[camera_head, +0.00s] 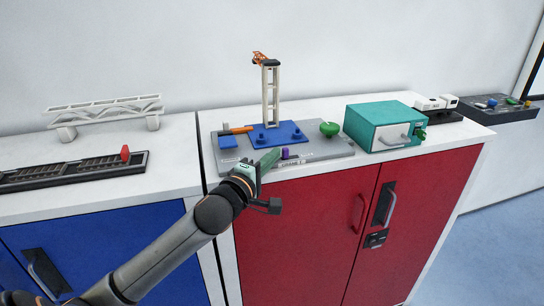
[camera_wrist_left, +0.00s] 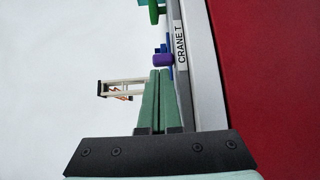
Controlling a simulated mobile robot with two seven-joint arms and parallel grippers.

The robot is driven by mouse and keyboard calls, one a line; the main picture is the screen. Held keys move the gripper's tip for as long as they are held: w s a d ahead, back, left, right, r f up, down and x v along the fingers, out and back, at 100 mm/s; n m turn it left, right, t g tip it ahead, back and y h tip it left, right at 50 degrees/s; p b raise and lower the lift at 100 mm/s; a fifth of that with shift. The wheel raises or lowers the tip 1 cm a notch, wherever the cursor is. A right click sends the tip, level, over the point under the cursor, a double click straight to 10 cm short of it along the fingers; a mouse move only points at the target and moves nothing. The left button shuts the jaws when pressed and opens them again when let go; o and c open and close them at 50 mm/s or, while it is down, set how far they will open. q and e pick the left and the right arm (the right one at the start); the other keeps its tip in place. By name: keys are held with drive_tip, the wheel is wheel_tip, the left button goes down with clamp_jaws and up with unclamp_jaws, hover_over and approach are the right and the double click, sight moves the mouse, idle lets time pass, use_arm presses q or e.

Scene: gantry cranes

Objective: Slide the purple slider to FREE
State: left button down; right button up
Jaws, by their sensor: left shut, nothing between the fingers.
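The purple slider (camera_head: 285,153) is a small block near the front edge of the grey crane base (camera_head: 330,150), just right of my left fingertips. It also shows in the wrist view (camera_wrist_left: 161,60), just beyond the fingertips. My left gripper (camera_head: 276,153) has long green fingers, shut and empty, pointing at the slider. The fingers also show in the wrist view (camera_wrist_left: 160,72). I cannot tell whether they touch the slider. No FREE marking is readable. A white label (camera_wrist_left: 181,45) beside the slider reads "CRANE T". My right gripper is not in view.
A crane tower (camera_head: 271,95) stands on a blue plate (camera_head: 290,133) behind the slider. A green knob (camera_head: 329,129) is to its right. A teal box (camera_head: 377,127) stands farther right on the red cabinet. A black track with a red piece (camera_head: 125,153) lies at left.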

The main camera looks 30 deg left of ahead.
sight(285, 153)
use_arm(q)
drive_tip(key=shift+w, duration=0.1)
drive_tip(key=shift+w+d+r, duration=0.1)
drive_tip(key=shift+w+d, duration=0.3)
drive_tip(key=shift+w, duration=0.05)
drive_tip(key=shift+w+d+p, duration=0.4)
drive_tip(key=shift+w+d, duration=0.1)
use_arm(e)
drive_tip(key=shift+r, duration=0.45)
